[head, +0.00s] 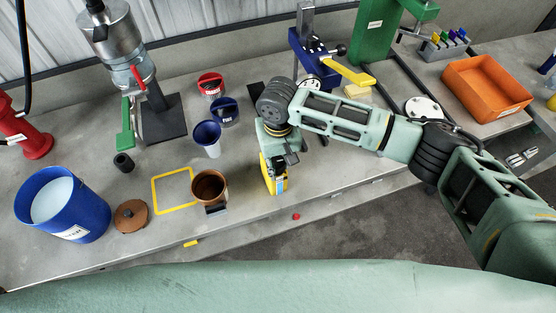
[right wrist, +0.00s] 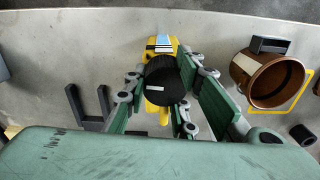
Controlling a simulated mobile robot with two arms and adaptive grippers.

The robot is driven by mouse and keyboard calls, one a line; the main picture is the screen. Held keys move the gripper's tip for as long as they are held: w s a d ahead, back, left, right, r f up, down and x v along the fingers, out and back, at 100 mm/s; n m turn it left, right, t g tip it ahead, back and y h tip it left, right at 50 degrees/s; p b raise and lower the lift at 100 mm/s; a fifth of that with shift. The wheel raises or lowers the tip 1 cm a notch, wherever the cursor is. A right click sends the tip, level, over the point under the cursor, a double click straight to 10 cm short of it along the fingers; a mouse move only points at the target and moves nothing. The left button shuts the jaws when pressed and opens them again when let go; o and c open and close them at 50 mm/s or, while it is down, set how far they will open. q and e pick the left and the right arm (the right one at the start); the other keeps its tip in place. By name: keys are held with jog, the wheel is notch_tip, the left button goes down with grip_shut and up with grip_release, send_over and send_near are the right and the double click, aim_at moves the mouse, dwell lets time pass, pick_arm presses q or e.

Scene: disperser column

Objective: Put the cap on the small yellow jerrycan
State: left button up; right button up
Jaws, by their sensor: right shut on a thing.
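The small yellow jerrycan (head: 279,186) stands near the front edge of the grey bench, with a pale blue label on its side. It also shows in the right wrist view (right wrist: 154,44), partly hidden. My right gripper (right wrist: 166,82) is shut on the black round cap (right wrist: 162,88), which has a small white label. In the head view my right gripper (head: 284,157) is over the jerrycan and covers its top. The cap is at the jerrycan's top; I cannot tell whether it touches the neck, which is hidden. My left gripper is not in view.
A brown pot (head: 209,187) stands just left of the jerrycan, beside a yellow marked square (head: 155,195). A blue bucket (head: 75,222), a brown lid (head: 130,216) and a blue cup (head: 207,136) stand further left. An orange crate (head: 486,88) is at right.

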jog(key=shift+s+d+f, duration=0.15)
jog(key=shift+d+f, duration=0.05)
jog(key=shift+f, duration=0.3)
jog(key=o, duration=0.8)
jog(key=shift+o, duration=0.2)
jog(key=o, duration=0.4)
jog(key=shift+o, duration=1.2)
jog(key=shift+w, duration=0.25)
jog(key=shift+a+r, duration=0.2)
jog(key=shift+r, duration=0.1)
notch_tip(320, 180, up, 5)
jog(key=p, duration=0.5)
jog(key=shift+f, duration=0.15)
jog(key=shift+r, duration=1.05)
